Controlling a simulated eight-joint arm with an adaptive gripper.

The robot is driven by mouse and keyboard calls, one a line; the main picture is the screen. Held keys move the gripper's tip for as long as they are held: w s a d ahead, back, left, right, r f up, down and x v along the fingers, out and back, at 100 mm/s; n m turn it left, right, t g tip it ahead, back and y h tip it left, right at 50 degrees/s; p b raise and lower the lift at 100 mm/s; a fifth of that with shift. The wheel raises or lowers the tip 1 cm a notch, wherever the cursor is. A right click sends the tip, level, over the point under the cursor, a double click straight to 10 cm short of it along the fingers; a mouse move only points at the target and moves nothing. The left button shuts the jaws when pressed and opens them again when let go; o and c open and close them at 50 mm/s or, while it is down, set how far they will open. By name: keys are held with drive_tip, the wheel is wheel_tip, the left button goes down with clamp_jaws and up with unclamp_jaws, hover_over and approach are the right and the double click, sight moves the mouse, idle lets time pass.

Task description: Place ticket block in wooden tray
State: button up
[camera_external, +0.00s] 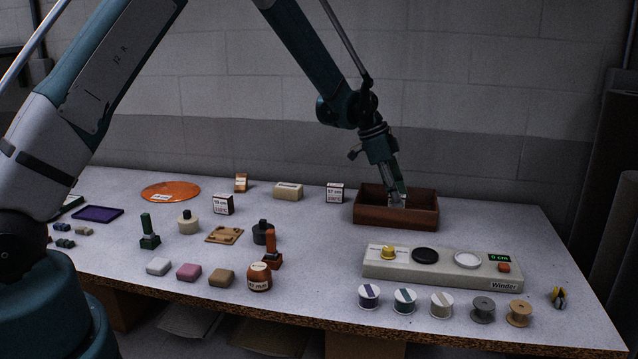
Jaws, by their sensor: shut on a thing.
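The wooden tray (378,217) is a dark brown open box at the back right of the table. My gripper (398,199) points down inside the tray's walls, towards its right half. It is shut on a small pale block, which looks like the ticket block. The fingers and the front wall hide most of the block, and I cannot tell whether it touches the tray floor.
Labelled boxes (335,193) and a cream block (288,191) stand left of the tray. A long winder (440,268) lies in front, with several spools (405,300) along the table's front edge. Stamps and small blocks (189,271) stand at centre left.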

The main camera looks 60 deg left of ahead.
drive_tip(key=shift+f, duration=0.15)
drive_tip(key=o, duration=0.9)
drive_tip(key=shift+r, duration=0.25)
drive_tip(key=v, duration=1.2)
drive_tip(key=shift+f, duration=0.1)
drive_tip(key=shift+d, duration=0.1)
